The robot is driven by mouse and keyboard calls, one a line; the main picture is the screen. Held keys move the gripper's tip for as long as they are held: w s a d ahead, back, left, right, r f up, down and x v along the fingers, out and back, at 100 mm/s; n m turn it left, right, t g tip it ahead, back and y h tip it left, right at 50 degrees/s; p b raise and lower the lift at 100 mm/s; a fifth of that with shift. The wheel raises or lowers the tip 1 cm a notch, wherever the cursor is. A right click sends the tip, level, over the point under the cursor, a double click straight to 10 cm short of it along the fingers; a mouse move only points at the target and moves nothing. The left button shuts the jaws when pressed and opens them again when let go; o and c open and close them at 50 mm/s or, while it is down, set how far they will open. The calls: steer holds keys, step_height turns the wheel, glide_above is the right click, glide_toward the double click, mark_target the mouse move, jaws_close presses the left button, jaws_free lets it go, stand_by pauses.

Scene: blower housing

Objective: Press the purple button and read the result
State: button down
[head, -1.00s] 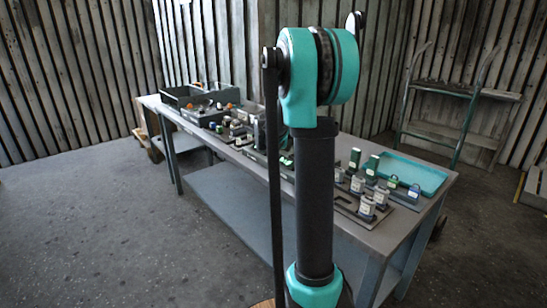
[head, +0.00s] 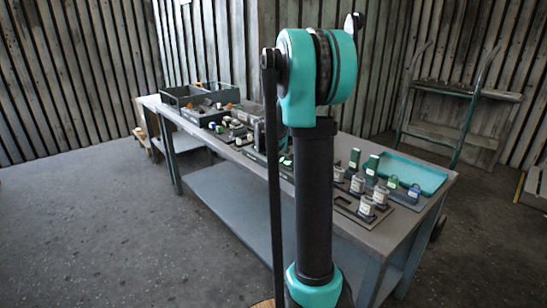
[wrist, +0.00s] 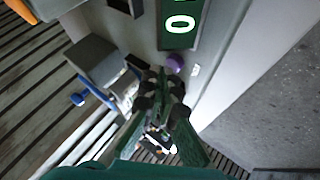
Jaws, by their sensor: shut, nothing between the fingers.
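The purple button (wrist: 175,62) shows in the wrist view just below a dark green display (wrist: 179,33). The display shows a bright white "0", with a piece of another lit mark cut off at the top edge. My gripper (wrist: 163,86) is shut and empty. Its dark fingertips appear just below the button in the picture; I cannot tell whether they touch it. In the head view my arm stands in front of the table and the gripper cannot be made out. The button cannot be made out there either.
The long grey table (head: 225,149) holds several small blocks and parts. A teal tray (head: 432,178) lies at its right end and grey bins (head: 180,95) at its left end. A hand cart (head: 450,92) stands behind on the right. The floor at left is clear.

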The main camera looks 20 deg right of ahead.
mark_target(273, 156)
steer(key=shift+f, duration=0.4)
stand_by(0.3)
steer(key=shift+r, duration=0.85)
steer(key=shift+r, duration=2.5)
steer(key=s+a+f+m+g+y, duration=0.1)
steer(key=s+a+f, duration=0.3)
steer(key=s, duration=0.9)
steer(key=s+a+f+m+g+y, duration=0.1)
steer(key=s+a+f, duration=0.4)
steer(key=s+f, duration=0.4)
steer(key=s+a+f+m+g+y, duration=0.1)
steer(key=s+a+f, duration=0.3)
steer(key=s, duration=1.3)
step_height(273, 156, down, 2)
steer(key=shift+s+a+f+m+g+y, duration=0.25)
steer(key=shift+a+m+g+y, duration=0.15)
steer(key=shift+g+y, duration=0.1)
